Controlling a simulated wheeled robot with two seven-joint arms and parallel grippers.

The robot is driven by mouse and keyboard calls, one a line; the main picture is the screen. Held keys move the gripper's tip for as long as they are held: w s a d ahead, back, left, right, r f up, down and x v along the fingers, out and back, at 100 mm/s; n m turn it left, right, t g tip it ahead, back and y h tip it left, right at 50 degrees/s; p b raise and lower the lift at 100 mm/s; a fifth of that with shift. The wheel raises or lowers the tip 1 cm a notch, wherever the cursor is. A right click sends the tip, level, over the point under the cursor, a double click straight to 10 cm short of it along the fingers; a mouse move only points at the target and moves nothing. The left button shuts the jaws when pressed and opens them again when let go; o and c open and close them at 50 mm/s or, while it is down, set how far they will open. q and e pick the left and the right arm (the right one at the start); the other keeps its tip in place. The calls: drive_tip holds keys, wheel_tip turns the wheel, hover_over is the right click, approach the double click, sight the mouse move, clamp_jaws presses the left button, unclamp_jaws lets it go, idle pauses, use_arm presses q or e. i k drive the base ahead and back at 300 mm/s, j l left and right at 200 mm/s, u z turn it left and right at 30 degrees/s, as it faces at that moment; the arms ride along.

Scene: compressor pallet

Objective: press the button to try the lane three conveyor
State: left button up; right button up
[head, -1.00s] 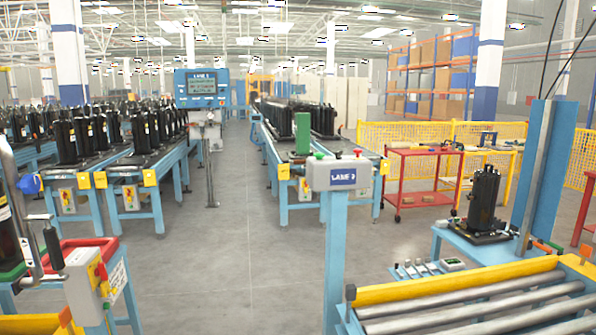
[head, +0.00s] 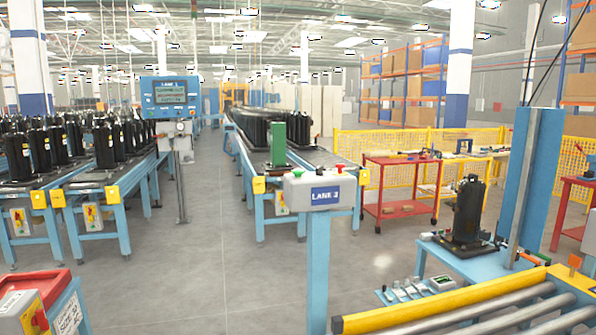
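The lane three control box (head: 318,190) is a grey box on a light blue post, with a blue "LANE 3" label on its front. Neither of my grippers is in view, and nothing touches the box.
A display panel (head: 171,97) stands on a post to the left. More conveyors with black compressors (head: 107,143) are at left. A roller table (head: 480,313) is at front right, below a blue bench with a compressor (head: 467,210). Grey floor (head: 190,280) lies open at centre left.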

sight(297, 173)
drive_tip(key=i+j+z, duration=0.15)
drive_tip(key=z, duration=0.3)
drive_tip(key=i+j+z, duration=0.25)
drive_tip(key=z, duration=0.15)
